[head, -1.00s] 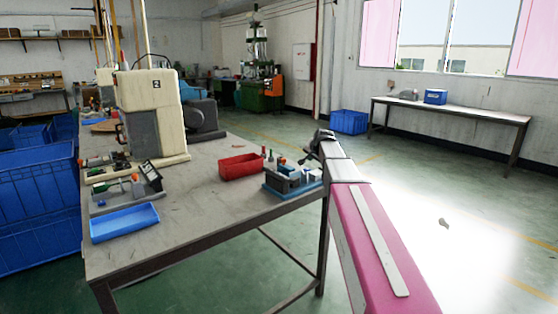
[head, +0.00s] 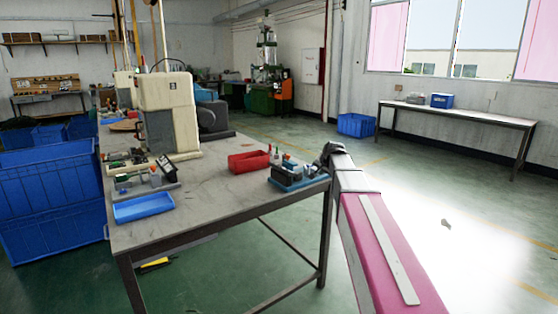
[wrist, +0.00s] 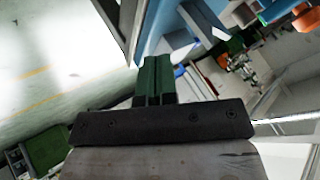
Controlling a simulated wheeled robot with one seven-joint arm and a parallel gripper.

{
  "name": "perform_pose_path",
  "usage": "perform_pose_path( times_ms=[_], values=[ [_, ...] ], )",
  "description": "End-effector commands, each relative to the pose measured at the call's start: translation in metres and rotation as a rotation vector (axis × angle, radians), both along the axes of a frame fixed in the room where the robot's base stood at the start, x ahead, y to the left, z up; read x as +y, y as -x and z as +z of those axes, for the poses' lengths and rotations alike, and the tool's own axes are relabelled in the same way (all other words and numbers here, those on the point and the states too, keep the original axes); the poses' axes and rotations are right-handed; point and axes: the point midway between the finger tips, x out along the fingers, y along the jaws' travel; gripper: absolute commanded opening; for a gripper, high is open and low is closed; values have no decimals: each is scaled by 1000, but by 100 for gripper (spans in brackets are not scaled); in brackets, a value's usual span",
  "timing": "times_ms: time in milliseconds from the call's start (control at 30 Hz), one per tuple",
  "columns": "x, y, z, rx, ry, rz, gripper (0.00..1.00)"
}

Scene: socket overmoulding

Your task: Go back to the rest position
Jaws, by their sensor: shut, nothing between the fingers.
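My gripper (wrist: 154,80) shows in the wrist view as two dark green fingers side by side, shut, with nothing between them. In the head view my pink and grey arm reaches forward at the right of the worktable (head: 225,205). Its wrist end is by the table's right corner, next to a blue tray with small parts (head: 290,180). The fingers are hidden in the head view. In the wrist view a blue surface (wrist: 165,30) lies just beyond the fingers; I cannot tell if they touch it.
On the table are a red bin (head: 248,161), a blue tray (head: 143,207), a fixture (head: 145,180) and a cream machine (head: 168,110). Large blue crates (head: 50,200) stand at the left. A long side table (head: 460,115) is at the back right. The floor right of my arm is clear.

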Motion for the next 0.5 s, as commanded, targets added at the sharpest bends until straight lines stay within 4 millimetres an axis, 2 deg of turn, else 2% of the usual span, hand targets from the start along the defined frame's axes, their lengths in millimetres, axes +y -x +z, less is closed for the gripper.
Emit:
perform_pose_path(
  times_ms=[333, 467, 500],
  values=[
    [4, 61, -71, 123, 84, 81, 0],
    [5, 101, -110, 201, 131, 134, 0],
    [5, 117, -125, 230, 148, 156, 0]
  ],
)
